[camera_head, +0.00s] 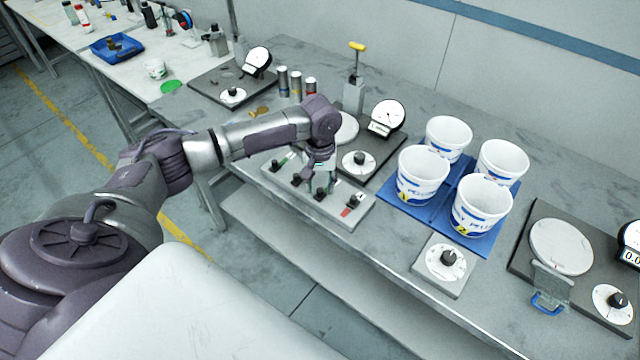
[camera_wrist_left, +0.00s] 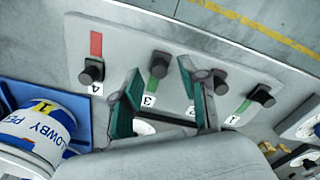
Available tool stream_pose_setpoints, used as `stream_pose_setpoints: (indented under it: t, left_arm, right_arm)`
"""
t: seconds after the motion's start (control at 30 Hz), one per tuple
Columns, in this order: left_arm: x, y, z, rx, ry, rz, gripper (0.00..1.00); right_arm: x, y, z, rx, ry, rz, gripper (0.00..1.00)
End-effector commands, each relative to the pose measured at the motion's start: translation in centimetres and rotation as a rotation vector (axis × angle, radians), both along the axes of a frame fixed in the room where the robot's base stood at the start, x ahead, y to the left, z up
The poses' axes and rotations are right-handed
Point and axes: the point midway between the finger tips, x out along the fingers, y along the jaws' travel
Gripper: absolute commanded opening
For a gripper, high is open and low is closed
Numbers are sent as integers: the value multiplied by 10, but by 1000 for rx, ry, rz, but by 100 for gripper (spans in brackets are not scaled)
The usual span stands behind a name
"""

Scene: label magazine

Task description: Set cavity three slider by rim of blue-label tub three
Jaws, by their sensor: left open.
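The slider panel (camera_head: 338,214) is a pale plate with several black knobs in a row. In the left wrist view the slider knob marked 3 (camera_wrist_left: 160,62) has a green strip and stands between my finger tips; contact cannot be told. Knob 4 (camera_wrist_left: 91,72) has a red strip; knob 1 (camera_wrist_left: 262,95) a green one. My left gripper (camera_head: 320,180) is open over the panel; its teal-padded fingers show in the left wrist view (camera_wrist_left: 160,72). Several white tubs with blue print, including the front left tub (camera_head: 422,175), stand on a blue tray (camera_head: 440,205). Which is tub three is unreadable. My right gripper is out of view.
A dial gauge (camera_head: 386,117) and yellow-handled stand (camera_head: 355,80) are behind the panel. A knob box (camera_head: 443,266) sits before the tray. A weighing plate (camera_head: 561,246) is at right. The bench's front edge lies close to the panel.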

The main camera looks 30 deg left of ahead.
Motion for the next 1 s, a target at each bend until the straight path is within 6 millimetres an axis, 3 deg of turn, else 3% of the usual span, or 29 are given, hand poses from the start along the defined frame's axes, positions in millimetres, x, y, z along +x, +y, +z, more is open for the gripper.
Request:
stream_pose_setpoints:
  t: [0.2,0.43,0.47,0.7,1.0]
  left_arm:
    - [0,0,-13,1,0,-1,43]
    - [0,0,-14,0,-1,-1,43]
    - [0,0,-14,0,-1,-1,42]
    - [0,0,-14,0,-1,-1,2]
    - [0,0,-14,0,-1,0,0]
  right_arm:
    - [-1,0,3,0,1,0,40]
    - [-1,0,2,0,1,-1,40]
    - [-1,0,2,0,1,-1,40]
    - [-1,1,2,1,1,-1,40]
    - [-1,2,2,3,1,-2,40]
